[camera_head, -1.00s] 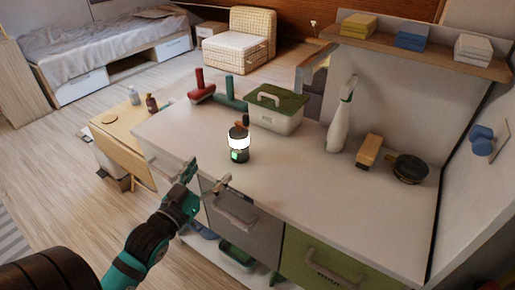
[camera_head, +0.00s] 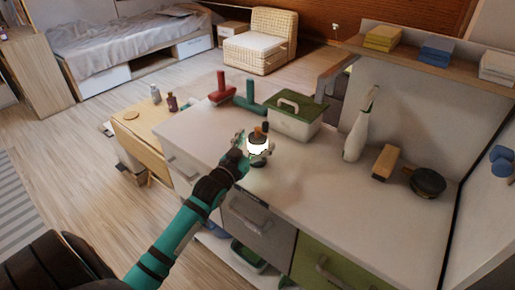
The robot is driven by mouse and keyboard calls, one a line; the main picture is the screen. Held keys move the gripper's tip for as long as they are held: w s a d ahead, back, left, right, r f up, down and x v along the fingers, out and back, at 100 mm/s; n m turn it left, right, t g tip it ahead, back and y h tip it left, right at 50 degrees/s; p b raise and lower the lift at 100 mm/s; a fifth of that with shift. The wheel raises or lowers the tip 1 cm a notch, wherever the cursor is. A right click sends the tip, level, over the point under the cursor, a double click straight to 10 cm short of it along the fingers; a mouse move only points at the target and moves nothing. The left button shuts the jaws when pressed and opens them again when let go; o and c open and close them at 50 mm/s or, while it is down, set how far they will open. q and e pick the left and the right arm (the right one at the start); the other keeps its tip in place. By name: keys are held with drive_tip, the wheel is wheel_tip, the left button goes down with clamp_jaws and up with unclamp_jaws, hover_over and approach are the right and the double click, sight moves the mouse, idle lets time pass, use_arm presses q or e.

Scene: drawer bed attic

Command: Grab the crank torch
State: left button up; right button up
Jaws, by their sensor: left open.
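The crank torch (camera_head: 258,147) stands upright on the white counter (camera_head: 310,185). It is a short dark cylinder with a bright white glowing band and an orange-brown piece at its top. My left gripper (camera_head: 248,146) is open right at the torch's left side, its fingers reaching to the torch. The gripper hides part of the torch's left and lower body. I cannot tell whether the fingers touch it. My right gripper is not in view.
A white box with a green lid (camera_head: 294,118) stands close behind the torch. Red (camera_head: 221,90) and green (camera_head: 247,97) T-shaped things are further back. A white spray bottle (camera_head: 356,135), a wooden block (camera_head: 385,163) and a dark round pan (camera_head: 427,183) are at the right. The front counter is clear.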

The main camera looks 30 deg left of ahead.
use_arm(q)
drive_tip(key=shift+w, duration=0.75)
drive_tip(key=c, duration=1.4)
drive_tip(key=shift+o, duration=0.2)
drive_tip(key=shift+r, duration=0.1)
